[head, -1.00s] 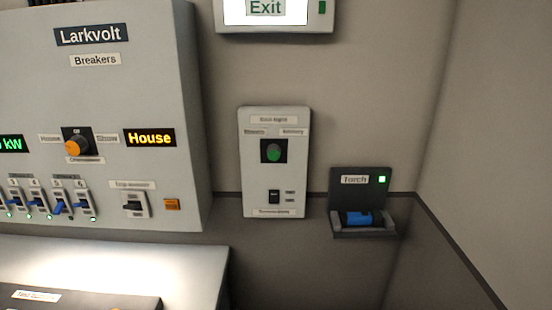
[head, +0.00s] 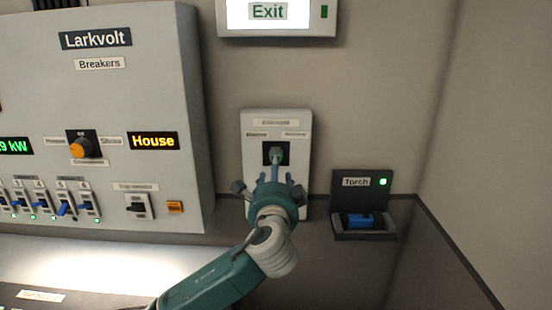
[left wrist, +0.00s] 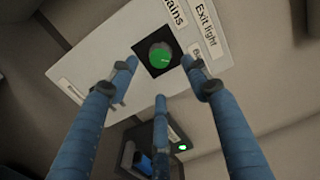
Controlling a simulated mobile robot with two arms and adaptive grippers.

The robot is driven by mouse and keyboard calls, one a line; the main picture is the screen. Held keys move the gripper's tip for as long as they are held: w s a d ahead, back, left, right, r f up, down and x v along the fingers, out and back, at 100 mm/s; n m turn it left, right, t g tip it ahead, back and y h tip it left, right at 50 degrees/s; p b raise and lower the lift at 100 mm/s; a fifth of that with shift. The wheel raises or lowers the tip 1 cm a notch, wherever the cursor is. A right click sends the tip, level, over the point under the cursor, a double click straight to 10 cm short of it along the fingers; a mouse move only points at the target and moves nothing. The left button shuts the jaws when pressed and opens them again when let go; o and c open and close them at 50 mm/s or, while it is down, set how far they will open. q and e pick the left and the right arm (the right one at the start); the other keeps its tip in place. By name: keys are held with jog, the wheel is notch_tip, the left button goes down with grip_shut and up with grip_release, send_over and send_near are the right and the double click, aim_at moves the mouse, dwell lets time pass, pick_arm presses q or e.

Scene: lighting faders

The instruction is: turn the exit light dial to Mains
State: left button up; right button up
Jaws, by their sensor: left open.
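The exit light dial (head: 276,150) is a green knob on a black square on the white wall panel (head: 252,128). It also shows in the left wrist view (left wrist: 159,56), beside a label reading "Mains" (left wrist: 174,12) and one reading "Exit light" (left wrist: 207,22). Where the dial points is too small to tell. My left gripper (head: 274,172) is in front of the panel, just below the dial in the head view. In the left wrist view its three blue fingers (left wrist: 163,74) are spread open around the dial's near side, with nothing between them. The panel's lower switch is hidden behind my gripper.
A torch holder (head: 363,205) with a blue torch is on the wall to the right. The Larkvolt breaker cabinet (head: 105,110) juts out at left. A lit Exit sign (head: 268,12) is above. The wall right of the torch holder is bare.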

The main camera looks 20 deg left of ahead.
pick_arm(q)
jog(key=p+x, duration=0.2)
jog(key=x, duration=0.5)
jog(key=shift+w, duration=0.3)
jog(key=shift+a, duration=0.1)
jog(key=shift+f, duration=0.1)
jog(key=c, duration=1.1)
jog(key=shift+c, duration=0.3)
